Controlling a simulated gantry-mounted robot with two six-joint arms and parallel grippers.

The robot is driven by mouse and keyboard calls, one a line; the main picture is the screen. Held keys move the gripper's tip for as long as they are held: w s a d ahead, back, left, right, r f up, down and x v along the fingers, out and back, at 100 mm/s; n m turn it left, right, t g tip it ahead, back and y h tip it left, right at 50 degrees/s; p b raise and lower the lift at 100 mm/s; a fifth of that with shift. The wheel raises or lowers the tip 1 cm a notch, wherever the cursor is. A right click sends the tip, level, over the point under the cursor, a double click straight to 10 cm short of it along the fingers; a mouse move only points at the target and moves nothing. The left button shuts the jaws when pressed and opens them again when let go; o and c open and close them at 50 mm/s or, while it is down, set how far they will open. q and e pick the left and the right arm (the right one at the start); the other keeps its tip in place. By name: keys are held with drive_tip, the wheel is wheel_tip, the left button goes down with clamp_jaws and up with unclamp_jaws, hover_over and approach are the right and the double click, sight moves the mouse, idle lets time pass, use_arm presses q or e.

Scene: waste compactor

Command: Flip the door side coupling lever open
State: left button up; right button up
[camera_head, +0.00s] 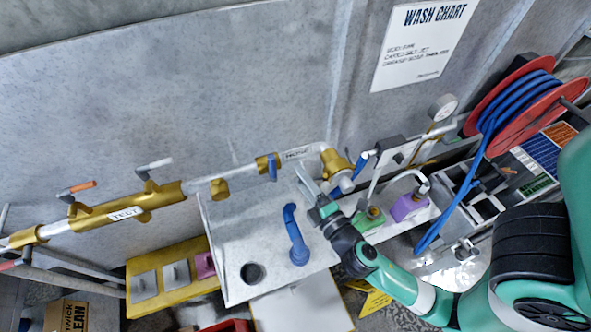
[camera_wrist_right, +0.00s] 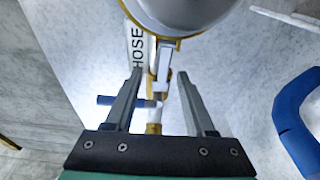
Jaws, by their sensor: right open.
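A pipe runs along the grey wall, with a brass coupling (camera_head: 335,163) at its right end, beside a "HOSE" label (camera_head: 297,153). A blue lever (camera_head: 272,167) hangs from a brass fitting left of the label, and another blue lever (camera_head: 361,161) is right of the coupling. My right gripper (camera_head: 318,184) is just below the coupling, open. In the right wrist view, a silver lever-like part (camera_wrist_right: 161,84) shows between its fingers, below a large brass-rimmed round end (camera_wrist_right: 180,12). The blue lever (camera_wrist_right: 113,100) is partly behind the left finger. I cannot tell which is the door side lever.
A "TEST" pipe (camera_head: 125,214) with more levers is to the left. A gauge (camera_head: 442,107) and a red reel of blue hose (camera_head: 515,100) are to the right.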

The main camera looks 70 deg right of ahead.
clamp_jaws()
idle(0.3)
drive_tip(key=n+y+p, duration=0.1)
drive_tip(key=p, duration=0.1)
drive_tip(key=t+y+p, duration=0.1)
drive_tip(key=p, duration=0.1)
drive_tip(key=a+n+t+y+p, duration=0.1)
drive_tip(key=shift+s+n+y+p, duration=0.3)
drive_tip(key=shift+s+p, duration=0.1)
drive_tip(key=shift+f, duration=0.1)
